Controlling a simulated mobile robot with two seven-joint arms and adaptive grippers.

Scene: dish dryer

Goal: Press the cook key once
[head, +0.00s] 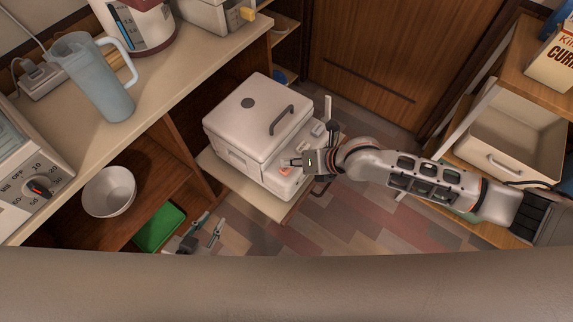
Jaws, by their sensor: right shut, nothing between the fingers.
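A white cooker (245,118) with a lid handle and a round dark vent stands on a pull-out shelf. Its front panel faces right and carries an orange key (286,171), which looks like the cook key, and a pale key (318,130) farther back. The key labels are too small to read. My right gripper (292,162) is shut and empty, with its tip over the panel, right by the orange key. I cannot tell whether it touches the key. My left gripper (210,226) is low in the picture, open and empty, apart from the cooker.
The pull-out shelf (262,205) juts out over the floor. A counter at left holds a blue pitcher (96,80). A white bowl (109,191) and a green box (159,227) sit below it. A rack with a cream bin (510,125) stands at right.

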